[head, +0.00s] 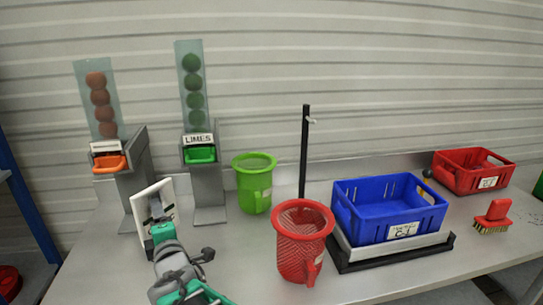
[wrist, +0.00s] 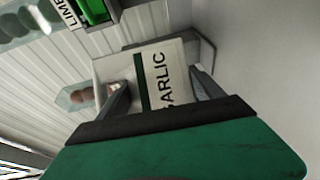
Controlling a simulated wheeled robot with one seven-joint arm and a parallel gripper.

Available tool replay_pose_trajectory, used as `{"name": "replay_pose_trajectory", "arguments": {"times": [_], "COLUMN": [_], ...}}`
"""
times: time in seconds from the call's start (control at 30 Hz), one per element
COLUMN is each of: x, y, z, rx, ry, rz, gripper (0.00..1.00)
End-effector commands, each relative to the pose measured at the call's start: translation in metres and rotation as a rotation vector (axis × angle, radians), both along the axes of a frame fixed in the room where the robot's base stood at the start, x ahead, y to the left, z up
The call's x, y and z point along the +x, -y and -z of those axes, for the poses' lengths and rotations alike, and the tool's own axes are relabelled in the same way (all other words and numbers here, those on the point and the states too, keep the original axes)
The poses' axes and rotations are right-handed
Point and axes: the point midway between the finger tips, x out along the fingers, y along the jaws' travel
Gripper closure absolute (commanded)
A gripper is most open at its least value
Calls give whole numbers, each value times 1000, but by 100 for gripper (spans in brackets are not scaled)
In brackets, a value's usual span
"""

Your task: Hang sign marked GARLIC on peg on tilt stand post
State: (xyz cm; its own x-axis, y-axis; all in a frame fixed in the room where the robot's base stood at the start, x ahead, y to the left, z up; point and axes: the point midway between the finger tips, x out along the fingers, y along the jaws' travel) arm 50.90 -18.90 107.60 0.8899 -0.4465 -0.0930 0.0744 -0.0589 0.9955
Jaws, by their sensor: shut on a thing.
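The GARLIC sign is a white panel (head: 151,211) with a green stripe. In the wrist view the sign (wrist: 172,72) shows its lettering, with the first letter partly hidden. My gripper (head: 155,207) is shut on the sign and holds it up in front of the left dispenser. The gripper's fingers (wrist: 160,97) also show in the wrist view, on either side of the sign. The black post (head: 305,150) stands upright at the middle of the table, with a small light peg (head: 311,120) near its top pointing right. The tilt stand (head: 392,255) is a black base under a blue crate (head: 388,212). The sign is well left of the post.
Two grey dispensers (head: 208,190) stand at left, one holding orange balls, the other marked LIMES. A green mesh basket (head: 254,190) and a red mesh basket (head: 301,245) stand near the post. A red crate (head: 470,175) and a red brush (head: 494,215) are at right.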

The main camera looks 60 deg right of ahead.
Motion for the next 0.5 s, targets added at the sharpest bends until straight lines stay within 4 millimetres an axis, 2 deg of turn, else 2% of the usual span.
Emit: {"name": "replay_pose_trajectory", "arguments": {"times": [0.03, 0.13, 0.2, 0.27, 0.3, 0.4, 0.5], "x": [-6, -27, -48, -71, -88, -135, -186], "y": [32, 95, 136, 168, 188, 231, 263], "z": [-11, -35, -51, -66, -75, -97, -116], "rx": [6, 29, 47, 63, 76, 108, 142], "ry": [-7, -25, -37, -46, -51, -60, -64], "rz": [82, 253, 376, 483, 555, 736, 909], "gripper": [88, 88, 88, 88, 88, 88, 88]}}
